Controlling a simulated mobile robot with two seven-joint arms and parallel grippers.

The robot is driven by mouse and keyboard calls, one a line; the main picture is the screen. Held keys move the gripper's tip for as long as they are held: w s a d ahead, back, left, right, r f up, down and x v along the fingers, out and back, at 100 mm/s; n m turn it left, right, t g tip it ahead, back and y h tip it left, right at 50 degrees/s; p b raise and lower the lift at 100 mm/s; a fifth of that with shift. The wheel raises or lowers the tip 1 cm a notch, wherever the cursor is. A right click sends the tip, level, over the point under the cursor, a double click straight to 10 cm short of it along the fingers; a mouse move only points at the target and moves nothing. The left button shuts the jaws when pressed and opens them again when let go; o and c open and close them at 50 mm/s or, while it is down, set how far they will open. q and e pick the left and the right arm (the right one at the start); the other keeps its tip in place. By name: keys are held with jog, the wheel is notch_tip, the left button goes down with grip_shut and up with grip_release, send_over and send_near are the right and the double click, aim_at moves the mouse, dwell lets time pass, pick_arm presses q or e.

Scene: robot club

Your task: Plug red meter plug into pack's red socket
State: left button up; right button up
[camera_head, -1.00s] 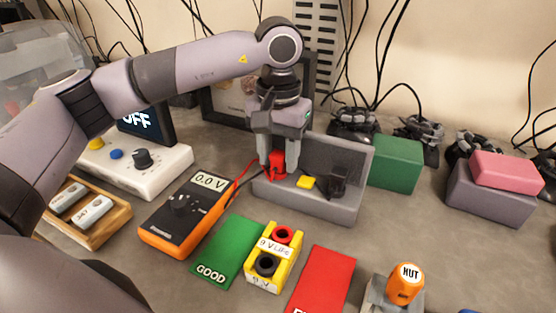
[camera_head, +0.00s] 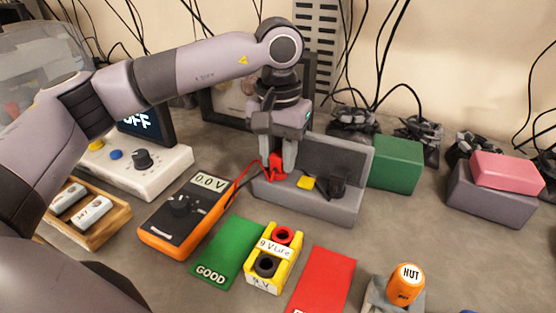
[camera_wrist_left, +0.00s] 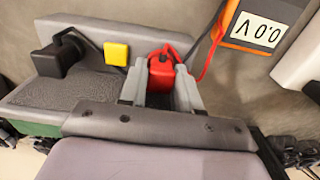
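The red meter plug (camera_head: 276,170) stands in the grey holder (camera_head: 340,207), with a red lead running to the orange multimeter (camera_head: 186,215), which reads 0.0 V. My left gripper (camera_head: 278,168) points down over the plug, one finger on each side. In the left wrist view the plug (camera_wrist_left: 161,72) sits between the fingertips with no clear gap, so the gripper looks shut on it. The yellow battery pack (camera_head: 258,276) has a red socket (camera_head: 283,235) at the far end and a black socket (camera_head: 266,265) nearer. My right gripper is not in view.
A black plug (camera_head: 338,184) and yellow block (camera_head: 305,183) are in the holder beside the red plug. A green GOOD mat (camera_head: 232,250) and a red mat (camera_head: 325,275) flank the pack.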

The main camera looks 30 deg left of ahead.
aim_at(279, 154)
pick_arm(q)
jog(key=c, duration=0.5)
jog(key=shift+r+p, duration=0.85)
jog(key=shift+r, duration=0.4)
jog(key=shift+r+p, duration=1.1)
jog(key=shift+r, duration=0.55)
jog(key=shift+o, duration=0.6)
jog(key=shift+c, duration=0.2)
